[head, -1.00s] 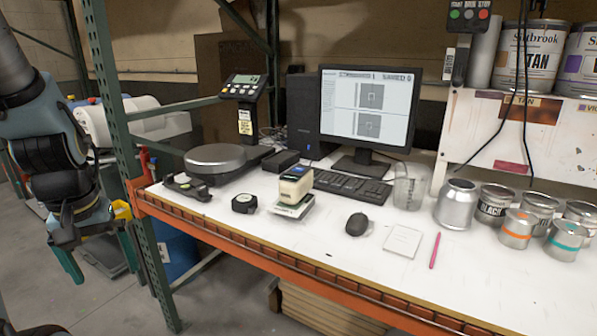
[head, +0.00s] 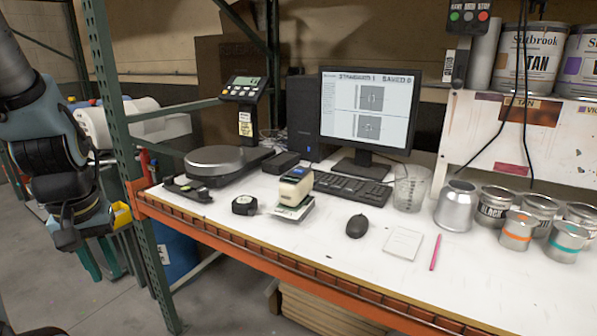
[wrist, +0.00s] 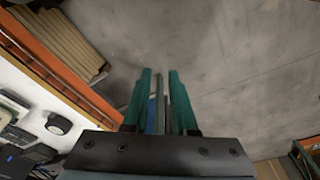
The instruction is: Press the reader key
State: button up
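The reader (head: 295,187) is a small cream and dark handheld device with a green-lit part. My gripper (head: 98,262) hangs at the far left, outside the bench and well away from the reader. In the wrist view, the two teal fingers of my gripper (wrist: 160,78) are a narrow gap apart with nothing held between them. The monitor (head: 368,110) reads "STANDARD 1" and "SAVED 0".
A green rack post (head: 125,160) stands between my gripper and the bench (head: 330,255). A round scale (head: 215,160), black tape measure (head: 244,205), mouse (head: 357,226), beaker (head: 411,188) and several cans surround the reader. The front bench strip is mostly clear.

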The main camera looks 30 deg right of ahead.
grip_shut()
dwell(0.8)
